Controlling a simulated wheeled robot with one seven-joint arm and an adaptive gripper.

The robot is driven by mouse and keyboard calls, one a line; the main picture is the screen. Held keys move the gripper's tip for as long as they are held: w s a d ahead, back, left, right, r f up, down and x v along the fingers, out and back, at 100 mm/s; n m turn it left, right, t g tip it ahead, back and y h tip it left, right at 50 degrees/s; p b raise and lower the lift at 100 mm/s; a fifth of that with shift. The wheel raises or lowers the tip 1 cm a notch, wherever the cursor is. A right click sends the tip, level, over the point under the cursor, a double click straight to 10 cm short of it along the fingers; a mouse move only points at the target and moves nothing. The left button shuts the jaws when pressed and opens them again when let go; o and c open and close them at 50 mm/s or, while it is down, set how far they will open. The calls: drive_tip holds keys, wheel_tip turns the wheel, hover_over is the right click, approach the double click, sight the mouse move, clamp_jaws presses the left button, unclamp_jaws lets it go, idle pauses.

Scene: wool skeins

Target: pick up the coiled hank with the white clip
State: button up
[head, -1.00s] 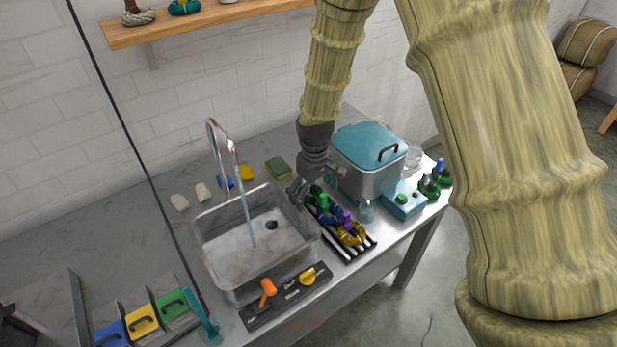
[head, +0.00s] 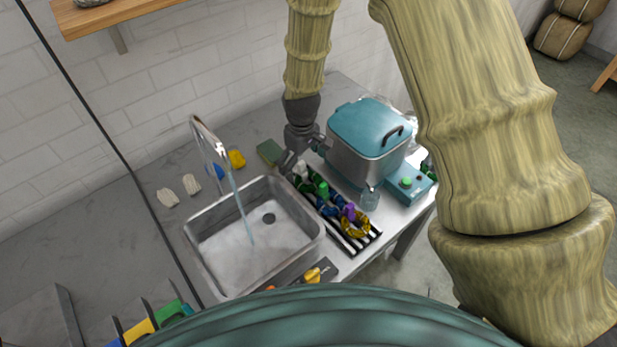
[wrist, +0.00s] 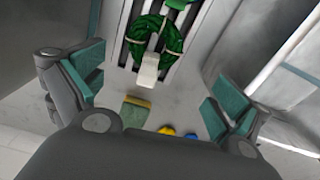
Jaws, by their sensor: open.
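The coiled hank with the white clip is dark green and lies at the far end of a striped rack (head: 357,243). In the wrist view the green hank (wrist: 140,35) forms a loop, with its white clip (wrist: 148,70) pointing toward my gripper (wrist: 155,90). The jaws are open, one finger well to each side of the clip, with nothing between them held. In the head view my gripper (head: 289,163) is beside the white clip (head: 301,168), and the hank is partly hidden. A green clip (head: 322,188) and a purple clip (head: 349,210) on a yellow hank (head: 356,226) are farther along the rack.
A sink (head: 205,262) with running water is left of the rack. A teal-lidded pot (head: 370,130) stands close on the right, with a small glass jar (head: 370,196) by the rack. A green-yellow sponge (head: 270,152) lies behind the gripper.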

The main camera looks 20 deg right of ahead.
sight(302, 172)
drive_tip(key=w+f, duration=0.3)
drive_tip(key=shift+f+p, duration=0.1)
drive_tip(key=shift+p, duration=0.3)
drive_tip(key=shift+s+d+f+p, duration=0.15)
drive_tip(key=shift+s+f+p, duration=0.05)
drive_tip(key=shift+f+p, duration=0.3)
drive_tip(key=shift+s+f+p, duration=0.35)
drive_tip(key=shift+s+p, duration=0.1)
drive_tip(key=shift+s, duration=0.05)
drive_tip(key=shift+w+f, duration=0.3)
drive_tip(key=shift+f, duration=0.3)
drive_tip(key=shift+w+f, duration=0.25)
drive_tip(key=shift+f, duration=0.35)
drive_tip(key=shift+s+r, duration=0.2)
drive_tip(key=shift+s, duration=0.15)
drive_tip(key=shift+w+f, duration=0.15)
drive_tip(key=shift+w, duration=0.1)
drive_tip(key=c, duration=0.9)
drive_tip(key=shift+s, duration=0.15)
drive_tip(key=shift+c, duration=0.4)
